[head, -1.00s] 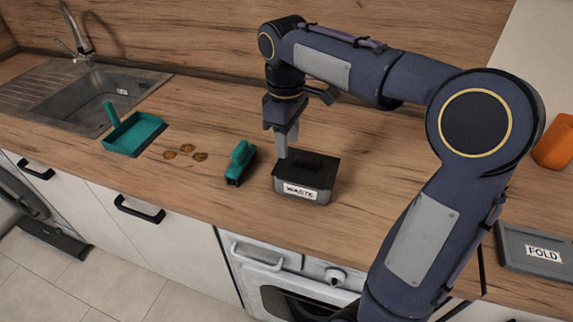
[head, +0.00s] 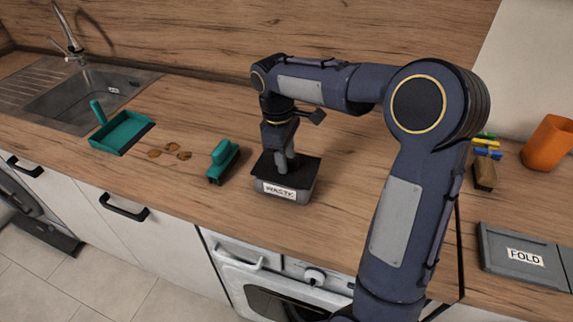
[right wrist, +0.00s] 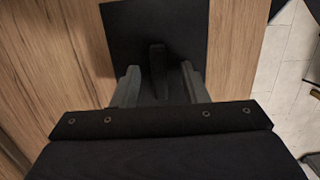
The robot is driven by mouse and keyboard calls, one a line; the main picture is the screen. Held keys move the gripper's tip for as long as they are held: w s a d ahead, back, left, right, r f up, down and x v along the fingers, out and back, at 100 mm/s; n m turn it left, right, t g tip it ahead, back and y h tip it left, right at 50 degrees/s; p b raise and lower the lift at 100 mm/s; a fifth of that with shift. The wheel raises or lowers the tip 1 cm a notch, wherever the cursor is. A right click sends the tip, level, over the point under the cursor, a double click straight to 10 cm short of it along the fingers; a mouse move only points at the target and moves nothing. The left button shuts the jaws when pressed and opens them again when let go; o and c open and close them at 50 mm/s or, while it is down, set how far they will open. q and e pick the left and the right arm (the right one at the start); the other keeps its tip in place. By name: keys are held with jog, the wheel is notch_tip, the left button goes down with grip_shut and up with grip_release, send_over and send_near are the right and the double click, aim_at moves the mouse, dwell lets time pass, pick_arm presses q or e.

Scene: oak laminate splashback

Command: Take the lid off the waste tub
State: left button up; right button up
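The grey waste tub (head: 284,194) with a WASTE label stands on the wooden counter. Its dark flat lid (head: 308,168) sits on top. My right gripper (head: 285,161) points down at the lid from above. In the right wrist view the lid (right wrist: 122,32) shows a raised handle (right wrist: 157,60), and the open fingers of my right gripper (right wrist: 158,88) stand on either side of it, with a gap to each. My left gripper is in neither view.
A teal brush (head: 223,160), brown crumbs (head: 170,152) and a teal dustpan (head: 122,132) lie left of the tub. The counter behind the tub is clear.

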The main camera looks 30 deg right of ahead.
grip_shut()
jog(key=shift+r, duration=0.1)
jog(key=shift+r, duration=0.65)
jog(key=s+a+r, duration=0.4)
jog(key=a+r, duration=0.7)
jog(key=a, duration=0.2)
jog(key=shift+a+r, duration=0.2)
jog(key=shift+r, duration=0.05)
